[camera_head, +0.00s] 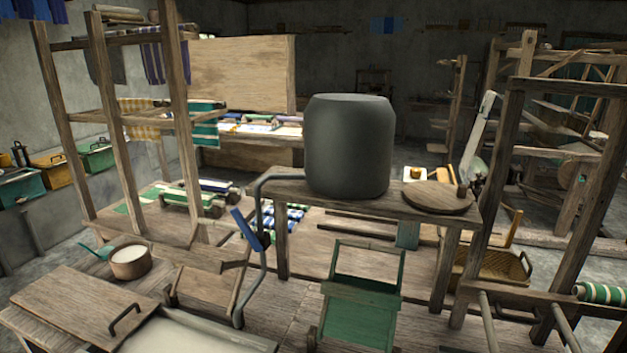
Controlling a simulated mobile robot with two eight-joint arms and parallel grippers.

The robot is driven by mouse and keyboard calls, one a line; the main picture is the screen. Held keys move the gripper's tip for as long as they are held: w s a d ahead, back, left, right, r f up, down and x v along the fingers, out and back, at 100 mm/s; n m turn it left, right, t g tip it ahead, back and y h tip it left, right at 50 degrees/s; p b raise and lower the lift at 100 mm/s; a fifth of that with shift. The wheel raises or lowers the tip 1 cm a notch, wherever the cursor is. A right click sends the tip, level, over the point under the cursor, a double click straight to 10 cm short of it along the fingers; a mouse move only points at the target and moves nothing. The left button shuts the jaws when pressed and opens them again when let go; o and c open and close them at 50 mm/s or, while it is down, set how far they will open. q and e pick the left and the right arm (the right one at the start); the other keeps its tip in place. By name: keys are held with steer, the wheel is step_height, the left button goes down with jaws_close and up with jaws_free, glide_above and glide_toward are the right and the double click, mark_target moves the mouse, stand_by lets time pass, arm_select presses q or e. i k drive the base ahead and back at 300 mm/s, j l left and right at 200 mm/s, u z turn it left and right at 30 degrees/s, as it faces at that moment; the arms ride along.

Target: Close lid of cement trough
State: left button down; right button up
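The cement trough (200,335) is at the bottom left, partly cut off by the lower edge. Its pale grey, smooth top surface shows between wooden rims. A flat wooden lid (70,297) with a dark bent handle (125,319) lies to the left of that surface and leaves it uncovered. I cannot tell whether the lid is hinged or sliding. Neither of my grippers is in view.
A white-filled wooden bucket (130,262) stands behind the lid. A bent grey pipe with a blue piece (250,230) rises right of the trough. A bench (300,186) bears a dark barrel (348,147). A green wooden stand (357,310) is in front. Loom posts (105,120) stand left.

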mark_target(103, 314)
steer(key=u, duration=1.6)
steer(key=i+j+u, duration=0.25)
steer(key=i+u, duration=0.45)
steer(key=i, duration=1.05)
steer(key=i+j+z, duration=0.1)
steer(key=i, duration=0.4)
